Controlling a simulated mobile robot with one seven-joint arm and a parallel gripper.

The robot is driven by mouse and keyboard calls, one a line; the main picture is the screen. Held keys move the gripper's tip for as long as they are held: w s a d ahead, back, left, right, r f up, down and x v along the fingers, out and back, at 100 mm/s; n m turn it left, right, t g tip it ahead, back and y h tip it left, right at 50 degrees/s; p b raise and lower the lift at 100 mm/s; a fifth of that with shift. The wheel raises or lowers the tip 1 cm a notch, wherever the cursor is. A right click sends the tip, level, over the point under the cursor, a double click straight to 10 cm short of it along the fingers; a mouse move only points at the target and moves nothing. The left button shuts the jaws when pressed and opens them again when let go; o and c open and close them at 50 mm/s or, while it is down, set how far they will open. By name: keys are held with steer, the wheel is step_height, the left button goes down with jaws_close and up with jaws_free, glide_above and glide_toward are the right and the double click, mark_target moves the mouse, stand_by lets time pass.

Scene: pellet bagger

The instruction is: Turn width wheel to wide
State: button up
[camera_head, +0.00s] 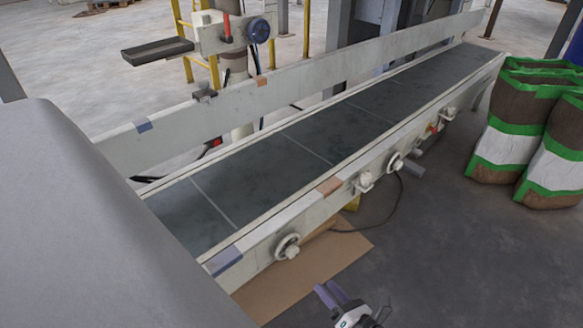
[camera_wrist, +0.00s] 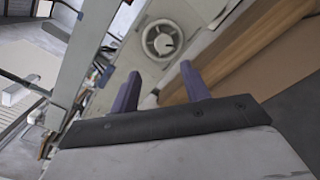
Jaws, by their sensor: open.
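A pale handwheel (camera_head: 287,246) is mounted on the near side rail of the conveyor, toward its near end. A second pale handwheel (camera_head: 395,163) sits farther along the same rail; I cannot read which one is marked for width. My gripper (camera_head: 330,293) is at the bottom of the head view, below and right of the nearer wheel and apart from it. In the wrist view my gripper (camera_wrist: 160,73) is open, with two purple fingers apart and nothing between them. A round spoked handwheel (camera_wrist: 162,40) shows just beyond the fingertips. No wide or narrow marking is readable.
The conveyor belt (camera_head: 270,160) runs away to the upper right between two pale rails. Orange and blue-grey patches mark the rails. Cardboard (camera_head: 310,268) lies on the floor below. Brown, green-banded bags (camera_head: 510,140) stand at the right. Floor between the rail and bags is clear.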

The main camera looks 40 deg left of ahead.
mark_target(295, 254)
steer(key=a+b, duration=0.1)
steer(key=a, duration=0.3)
steer(key=w+a, duration=0.1)
steer(key=a, duration=0.4)
steer(key=w+a+f+b, duration=0.1)
steer(key=a, duration=0.4)
steer(key=shift+w+b, duration=0.25)
steer(key=shift+b, duration=0.05)
steer(key=shift+d, duration=0.1)
steer(key=c, duration=0.7)
steer(key=shift+n, duration=0.3)
